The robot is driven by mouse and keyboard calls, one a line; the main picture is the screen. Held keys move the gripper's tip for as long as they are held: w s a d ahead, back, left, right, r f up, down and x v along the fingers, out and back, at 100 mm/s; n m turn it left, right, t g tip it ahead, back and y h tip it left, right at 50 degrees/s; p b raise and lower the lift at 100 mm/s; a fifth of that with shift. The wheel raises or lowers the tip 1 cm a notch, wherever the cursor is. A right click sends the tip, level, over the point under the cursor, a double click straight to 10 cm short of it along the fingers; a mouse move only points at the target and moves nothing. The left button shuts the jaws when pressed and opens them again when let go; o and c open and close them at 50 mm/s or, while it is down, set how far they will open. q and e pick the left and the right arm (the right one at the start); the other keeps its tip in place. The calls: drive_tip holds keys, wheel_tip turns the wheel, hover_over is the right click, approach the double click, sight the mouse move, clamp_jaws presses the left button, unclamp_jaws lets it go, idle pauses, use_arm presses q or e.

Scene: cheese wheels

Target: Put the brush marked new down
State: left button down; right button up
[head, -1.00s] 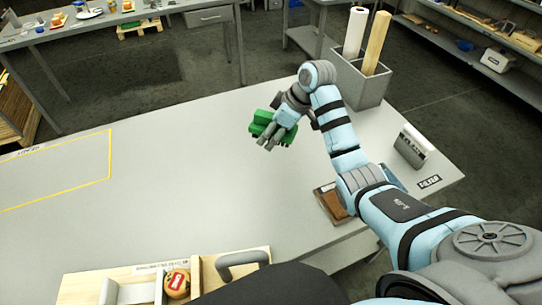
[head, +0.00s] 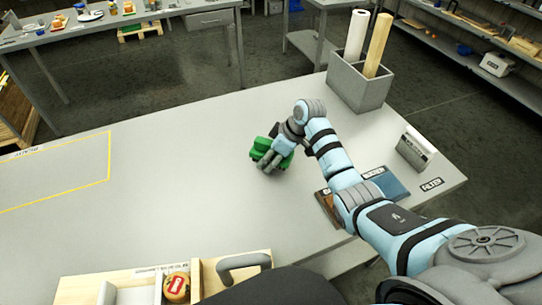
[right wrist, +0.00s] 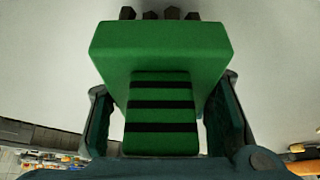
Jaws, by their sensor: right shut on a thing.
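My right gripper (head: 273,159) is shut on a green brush (head: 258,153) over the grey table. In the right wrist view the green brush (right wrist: 160,50) has a broad block with dark bristle tufts at its far end. Its narrower grip, with black bands, sits between the two fingers (right wrist: 161,125). No "new" mark can be read on it. I cannot tell whether the bristles touch the table. A brown mat (head: 328,206) and a blue mat (head: 394,187) lie at the table's right side, partly hidden by my right arm. My left gripper is not in view.
A grey bin (head: 345,87) with upright rolls stands at the back right, and a small dispenser (head: 416,148) at the right edge. A yellow-outlined area (head: 108,160) is at left. A wooden tray (head: 80,290) with a red-labelled cheese wheel (head: 177,287) is in front. The table's middle is clear.

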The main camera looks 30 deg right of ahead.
drive_tip(key=shift+s+f, duration=0.2)
drive_tip(key=shift+s, duration=0.05)
drive_tip(key=o, duration=1.4)
drive_tip(key=shift+f, duration=0.1)
drive_tip(key=shift+o, duration=0.7)
drive_tip(key=shift+w, duration=0.1)
drive_tip(key=shift+w+f, duration=0.1)
drive_tip(key=shift+d, duration=0.1)
drive_tip(key=shift+r, duration=0.5)
drive_tip(key=p+v, duration=0.2)
drive_tip(key=v, duration=1)
drive_tip(key=shift+r, duration=0.25)
